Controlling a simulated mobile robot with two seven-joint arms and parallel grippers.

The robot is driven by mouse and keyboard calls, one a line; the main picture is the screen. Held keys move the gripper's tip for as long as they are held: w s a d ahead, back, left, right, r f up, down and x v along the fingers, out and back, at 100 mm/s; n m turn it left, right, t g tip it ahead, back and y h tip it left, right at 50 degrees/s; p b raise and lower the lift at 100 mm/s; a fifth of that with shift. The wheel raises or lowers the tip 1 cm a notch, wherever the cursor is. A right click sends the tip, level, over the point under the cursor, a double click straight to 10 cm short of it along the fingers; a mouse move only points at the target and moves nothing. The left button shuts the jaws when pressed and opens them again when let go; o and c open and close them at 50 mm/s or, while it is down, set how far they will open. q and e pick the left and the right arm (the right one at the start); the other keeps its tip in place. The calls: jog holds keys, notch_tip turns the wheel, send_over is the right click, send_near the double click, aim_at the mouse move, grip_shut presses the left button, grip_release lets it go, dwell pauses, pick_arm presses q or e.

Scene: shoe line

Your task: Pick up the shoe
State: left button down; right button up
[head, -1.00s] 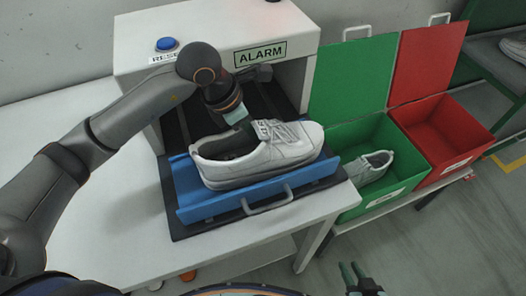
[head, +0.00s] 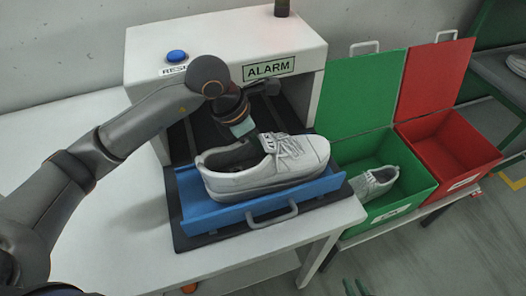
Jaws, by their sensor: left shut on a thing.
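The white-grey shoe (head: 275,170) with white laces sits upright on the blue tray (head: 188,220), its toe pointing right. My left gripper (head: 243,130) reaches down from above at the far side of the shoe's opening and is shut on the shoe. Its fingertips are partly hidden by the shoe's upper. My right gripper (head: 356,287) shows only its green fingertips at the bottom edge, spaced apart and empty, away from the shoe.
The white alarm machine (head: 220,45) with a blue button (head: 177,56) stands behind the tray. To the right are an open green bin (head: 405,205), with another shoe (head: 374,182) inside, and an open red bin (head: 450,160), which looks empty. The white table (head: 110,215) is clear at left.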

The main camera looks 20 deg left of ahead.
aim_at(265, 142)
pick_arm(q)
jog(key=shift+r, duration=0.6)
jog(key=s+r, duration=0.1)
jog(key=r, duration=0.1)
jog(key=s+d+r, duration=0.1)
jog(key=s+r, duration=0.1)
jog(key=r, duration=0.1)
jog(key=s+r+b, duration=0.1)
jog(key=r, duration=0.1)
jog(key=shift+s+d+r, duration=0.15)
jog(key=shift+s+r, duration=0.05)
jog(key=shift+r, duration=0.05)
jog(key=s+d+r, duration=0.2)
jog(key=s+r, duration=0.2)
jog(key=s, duration=0.5)
jog(key=shift+s+d+b, duration=0.15)
jog(key=shift+s+b, duration=0.05)
jog(key=shift+b, duration=0.1)
